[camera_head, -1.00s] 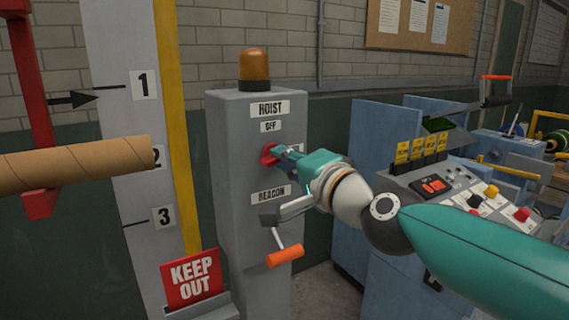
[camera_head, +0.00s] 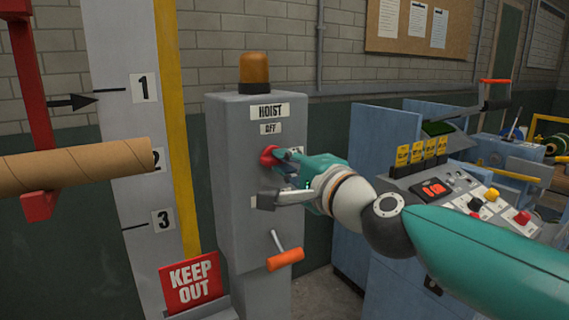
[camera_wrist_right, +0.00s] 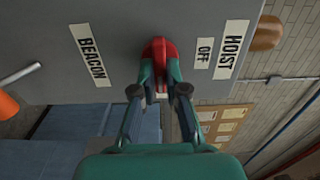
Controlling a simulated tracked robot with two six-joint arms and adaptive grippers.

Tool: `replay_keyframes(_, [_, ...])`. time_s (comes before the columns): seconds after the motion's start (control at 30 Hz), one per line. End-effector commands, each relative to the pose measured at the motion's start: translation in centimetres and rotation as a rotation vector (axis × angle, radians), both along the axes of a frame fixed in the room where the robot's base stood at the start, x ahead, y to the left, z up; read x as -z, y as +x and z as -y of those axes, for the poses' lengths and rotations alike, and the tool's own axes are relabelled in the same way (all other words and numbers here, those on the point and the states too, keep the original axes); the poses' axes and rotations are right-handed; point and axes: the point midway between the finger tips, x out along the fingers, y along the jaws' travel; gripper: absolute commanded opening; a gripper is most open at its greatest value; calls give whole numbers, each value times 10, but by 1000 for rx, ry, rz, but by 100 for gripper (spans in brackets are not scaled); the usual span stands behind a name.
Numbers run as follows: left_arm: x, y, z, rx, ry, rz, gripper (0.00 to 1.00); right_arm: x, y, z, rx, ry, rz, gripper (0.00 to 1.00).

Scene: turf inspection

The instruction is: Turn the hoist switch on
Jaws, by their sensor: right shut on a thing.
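The hoist switch is a red rotary knob (camera_head: 268,156) on the front of a grey pillar (camera_head: 228,220), below the labels HOIST (camera_head: 270,111) and OFF (camera_head: 271,128). My right gripper (camera_head: 285,156) reaches in from the right and is shut on this knob. In the right wrist view the red knob (camera_wrist_right: 158,50) sits between the two teal fingers of my gripper (camera_wrist_right: 160,76). The fingers hide part of the knob, and I cannot tell its setting. My left gripper is not in view.
An amber beacon lamp (camera_head: 254,73) tops the pillar. A cardboard tube (camera_head: 75,167) juts in from the left. A red KEEP OUT sign (camera_head: 191,283) stands lower left. A control console (camera_head: 445,190) is right.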

Motion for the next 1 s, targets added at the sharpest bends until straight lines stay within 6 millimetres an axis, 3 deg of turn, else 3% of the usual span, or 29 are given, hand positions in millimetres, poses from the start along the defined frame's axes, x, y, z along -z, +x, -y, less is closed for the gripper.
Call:
replay_keyframes(0.03, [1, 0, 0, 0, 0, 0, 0, 5, 1, 1, 2, 0, -10, 0])
replay_keyframes(0.07, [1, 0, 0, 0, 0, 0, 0, 5, 1, 1, 1, 0, -10, 17])
replay_keyframes(0.2, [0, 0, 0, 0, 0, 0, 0, 4, 1, 0, 1, -1, -9, 38])
replay_keyframes(0.67, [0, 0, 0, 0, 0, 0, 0, 1, -9, 5, 0, -2, -1, 38])
replay_keyframes(1.0, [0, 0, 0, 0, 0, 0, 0, 2, -67, 33, 0, 3, -3, 38])
